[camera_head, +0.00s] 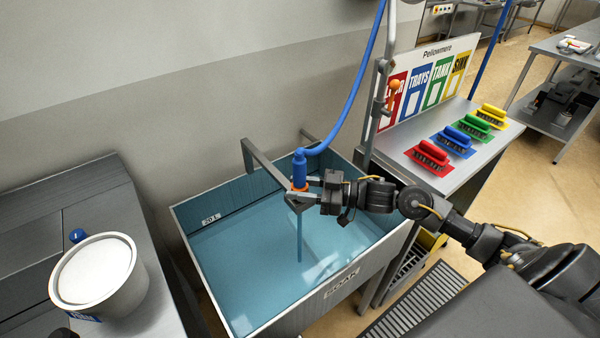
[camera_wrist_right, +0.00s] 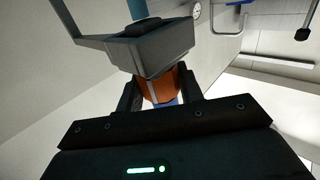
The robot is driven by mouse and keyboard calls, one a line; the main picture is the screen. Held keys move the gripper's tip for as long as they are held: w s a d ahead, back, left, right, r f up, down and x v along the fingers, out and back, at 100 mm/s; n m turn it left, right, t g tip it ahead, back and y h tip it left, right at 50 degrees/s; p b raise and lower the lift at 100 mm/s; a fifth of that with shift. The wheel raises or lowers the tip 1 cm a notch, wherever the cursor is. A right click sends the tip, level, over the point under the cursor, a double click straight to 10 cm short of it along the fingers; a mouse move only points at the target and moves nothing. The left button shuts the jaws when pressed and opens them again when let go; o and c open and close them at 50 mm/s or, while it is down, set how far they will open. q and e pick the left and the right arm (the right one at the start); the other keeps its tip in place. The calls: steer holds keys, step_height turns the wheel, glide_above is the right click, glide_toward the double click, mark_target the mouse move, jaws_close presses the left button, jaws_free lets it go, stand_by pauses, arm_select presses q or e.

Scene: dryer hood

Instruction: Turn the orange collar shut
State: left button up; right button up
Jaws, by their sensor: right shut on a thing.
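The orange collar (camera_head: 299,187) sits at the lower end of a blue hose nozzle (camera_head: 299,166), above the sink basin. A thin blue vertical stream or tube (camera_head: 299,238) runs down below it toward the water. My right gripper (camera_head: 303,194) reaches in from the right and is shut on the collar. In the right wrist view the orange collar (camera_wrist_right: 162,85) shows between the two dark fingers (camera_wrist_right: 160,97), partly hidden by a grey bracket (camera_wrist_right: 152,45) in front.
The basin (camera_head: 340,284), labelled SOAK, holds blue water. A metal arm (camera_head: 262,168) stands at its back edge. A blue hose (camera_head: 362,85) rises from the nozzle. A white-filled pot (camera_head: 135,290) stands left. Coloured brushes (camera_head: 430,154) lie on the right shelf.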

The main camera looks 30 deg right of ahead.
steer(key=m+t+h+p, duration=0.3)
steer(key=shift+a+r, duration=0.1)
steer(key=shift+r, duration=0.2)
steer(key=m+t+h+p, duration=0.1)
steer(key=m+t+h, duration=0.1)
steer(key=h, duration=0.1)
steer(key=shift+f, duration=0.3)
stand_by(0.5)
steer(key=o, duration=1)
